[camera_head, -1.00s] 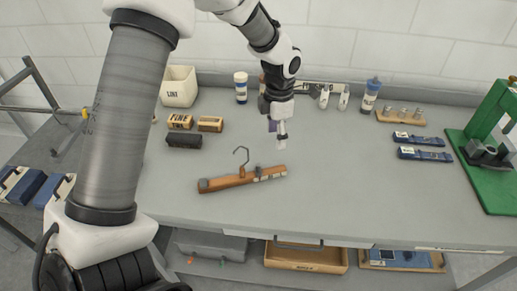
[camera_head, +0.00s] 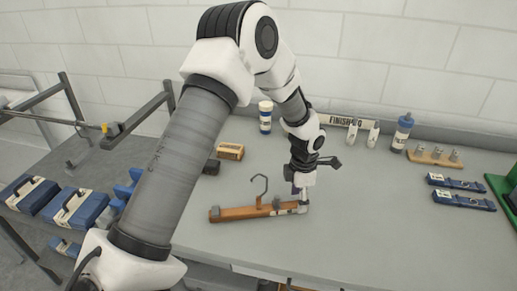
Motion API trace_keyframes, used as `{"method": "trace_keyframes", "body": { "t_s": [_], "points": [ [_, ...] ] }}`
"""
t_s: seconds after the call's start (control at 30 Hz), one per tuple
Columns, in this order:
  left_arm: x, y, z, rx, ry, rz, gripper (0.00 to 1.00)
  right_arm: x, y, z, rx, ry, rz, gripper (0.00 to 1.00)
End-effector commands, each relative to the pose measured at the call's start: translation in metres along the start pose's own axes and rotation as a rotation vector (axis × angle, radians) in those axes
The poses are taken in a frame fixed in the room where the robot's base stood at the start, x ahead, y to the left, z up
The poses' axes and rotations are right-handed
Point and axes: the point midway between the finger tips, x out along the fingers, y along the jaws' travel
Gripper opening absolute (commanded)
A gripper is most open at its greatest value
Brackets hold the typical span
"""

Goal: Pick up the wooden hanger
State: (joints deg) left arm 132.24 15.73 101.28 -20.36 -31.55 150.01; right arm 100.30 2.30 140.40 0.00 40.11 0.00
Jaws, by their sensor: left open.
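The wooden hanger (camera_head: 243,213) lies on the grey workbench (camera_head: 370,230), below the middle of the head view. Its dark metal hook (camera_head: 260,184) points up. My left gripper (camera_head: 303,206) is open and points down at the hanger's right end. Its fingers overlap that end in the picture. I cannot tell whether they touch it. My right gripper is not in view.
A blue-capped bottle (camera_head: 402,133), a white-capped bottle (camera_head: 265,117) and a small wooden block with pegs (camera_head: 435,156) stand at the back. Blue cases (camera_head: 75,207) sit at far left. The bench right of the hanger is clear.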

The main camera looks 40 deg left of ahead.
Motion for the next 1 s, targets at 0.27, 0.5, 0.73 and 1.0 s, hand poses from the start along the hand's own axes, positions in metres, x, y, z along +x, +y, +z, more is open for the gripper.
{"method": "trace_keyframes", "body": {
  "t_s": [0.27, 0.5, 0.73, 1.0],
  "points": [
    [0.017, 0.0, 0.0, 0.001, -0.001, 0.001, 0.6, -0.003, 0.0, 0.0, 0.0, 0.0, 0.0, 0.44],
    [0.017, 0.0, 0.0, 0.001, 0.0, 0.001, 0.0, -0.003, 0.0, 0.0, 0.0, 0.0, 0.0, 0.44],
    [0.017, 0.0, 0.0, 0.001, 0.0, 0.001, 0.0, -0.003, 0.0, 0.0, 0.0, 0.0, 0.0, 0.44],
    [0.009, 0.0, 0.001, 0.001, -0.002, 0.002, 0.0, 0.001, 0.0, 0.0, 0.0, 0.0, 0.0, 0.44]
  ]
}}
